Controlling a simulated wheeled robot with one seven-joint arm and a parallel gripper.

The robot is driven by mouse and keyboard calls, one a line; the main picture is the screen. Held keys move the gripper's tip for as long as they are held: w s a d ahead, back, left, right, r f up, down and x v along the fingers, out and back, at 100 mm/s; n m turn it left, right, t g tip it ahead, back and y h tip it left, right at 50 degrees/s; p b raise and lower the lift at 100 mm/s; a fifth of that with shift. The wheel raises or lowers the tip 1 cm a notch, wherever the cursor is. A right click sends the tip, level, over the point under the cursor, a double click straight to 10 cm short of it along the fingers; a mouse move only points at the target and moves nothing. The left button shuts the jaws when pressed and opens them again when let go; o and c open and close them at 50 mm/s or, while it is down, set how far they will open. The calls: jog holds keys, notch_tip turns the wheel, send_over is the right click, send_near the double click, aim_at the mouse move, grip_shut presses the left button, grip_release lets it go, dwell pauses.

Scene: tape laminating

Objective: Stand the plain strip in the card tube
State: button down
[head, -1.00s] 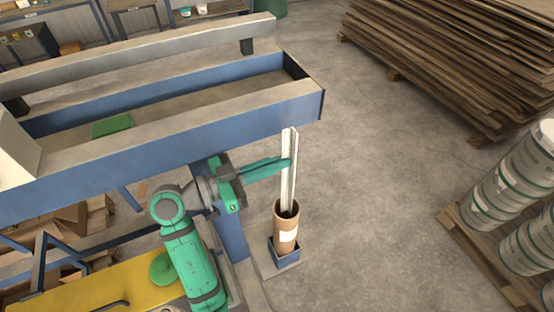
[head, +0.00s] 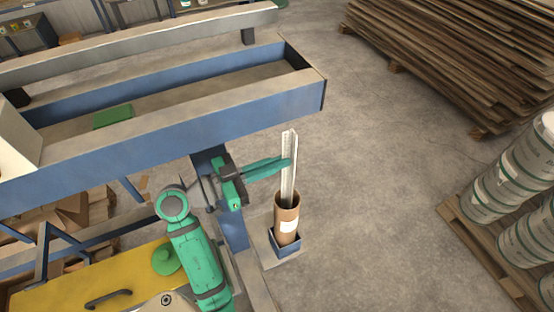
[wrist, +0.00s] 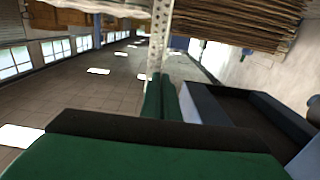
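A pale upright strip (head: 288,185) stands with its lower end inside the brown card tube (head: 287,216). Small dark spots run along one face, so it does not look fully plain. My gripper (head: 288,163) holds it above the tube rim, its green fingers reaching in from the left. In the wrist view the strip (wrist: 158,45) rises from between the shut fingers (wrist: 160,88). The tube has a white label and stands upright in a blue square holder (head: 285,243). The strip's lower end is hidden inside the tube, so I cannot tell if it touches the bottom.
A blue-sided bench frame (head: 200,128) lies left of the tube and behind my arm, with a green block (head: 113,117) on it. Stacked boards (head: 440,60) stand at the back right. White drums (head: 500,185) stand on a pallet at right. The floor between is clear.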

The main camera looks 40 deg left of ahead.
jog(key=shift+w+f, duration=0.15)
jog(key=shift+f, duration=2.15)
jog(key=c, duration=2.5)
grip_release()
jog(key=o, duration=0.5)
jog(key=v, duration=1)
jog(key=shift+s+a, duration=0.1)
jog(key=shift+s, duration=0.25)
jog(key=shift+w, duration=0.1)
